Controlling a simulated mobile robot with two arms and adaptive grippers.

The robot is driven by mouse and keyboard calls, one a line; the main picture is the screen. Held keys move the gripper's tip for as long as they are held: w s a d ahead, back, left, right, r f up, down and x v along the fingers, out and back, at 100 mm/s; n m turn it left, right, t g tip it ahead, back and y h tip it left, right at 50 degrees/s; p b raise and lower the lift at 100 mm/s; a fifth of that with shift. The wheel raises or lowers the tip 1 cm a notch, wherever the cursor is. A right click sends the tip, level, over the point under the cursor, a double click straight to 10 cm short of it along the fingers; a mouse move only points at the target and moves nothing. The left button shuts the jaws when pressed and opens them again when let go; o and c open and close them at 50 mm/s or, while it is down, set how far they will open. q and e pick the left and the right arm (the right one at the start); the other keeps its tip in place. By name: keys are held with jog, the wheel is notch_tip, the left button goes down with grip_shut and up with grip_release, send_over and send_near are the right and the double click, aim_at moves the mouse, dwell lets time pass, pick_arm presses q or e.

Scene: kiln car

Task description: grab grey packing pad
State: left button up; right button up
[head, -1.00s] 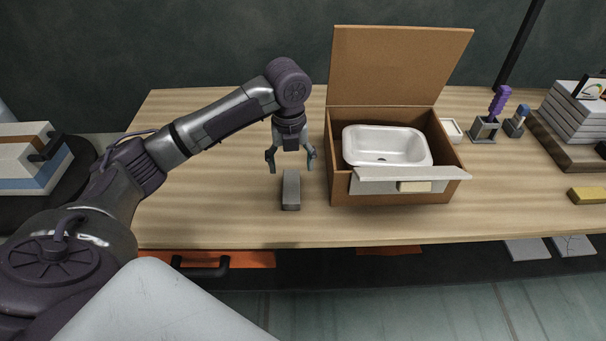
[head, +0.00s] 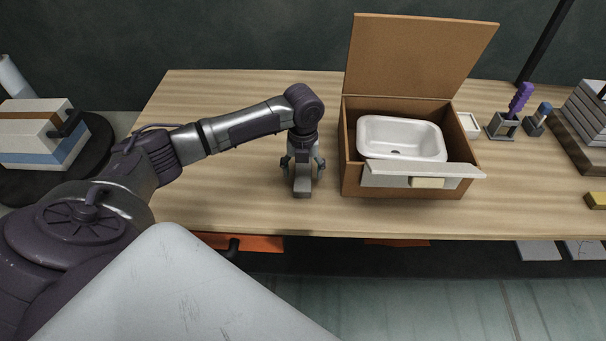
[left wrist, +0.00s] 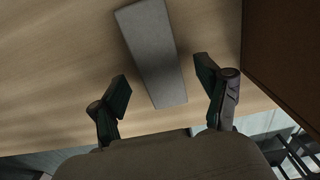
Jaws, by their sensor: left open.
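The grey packing pad (head: 302,187) is a long narrow grey block lying on the wooden table, left of the cardboard box. In the left wrist view the pad (left wrist: 150,52) lies between and beyond the two fingers, slightly tilted. My left gripper (head: 303,174) points down over the pad with its fingers on either side of it. In the left wrist view the gripper (left wrist: 163,88) is open, with gaps between its fingers and the pad. The gripper hides part of the pad in the head view. My right gripper is not in view.
An open cardboard box (head: 350,180) stands close to the right of my gripper, holding a white basin (head: 400,152). A flap (head: 463,172) hangs over its front. Small tool holders (head: 502,126) and stacked slabs (head: 585,125) stand further right. The table (head: 235,190) left of the pad is clear.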

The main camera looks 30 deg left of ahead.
pick_arm(q)
notch_tip(320, 180, down, 2)
jog(key=c, duration=1)
jog(key=shift+r, duration=0.1)
jog(key=shift+c, duration=0.2)
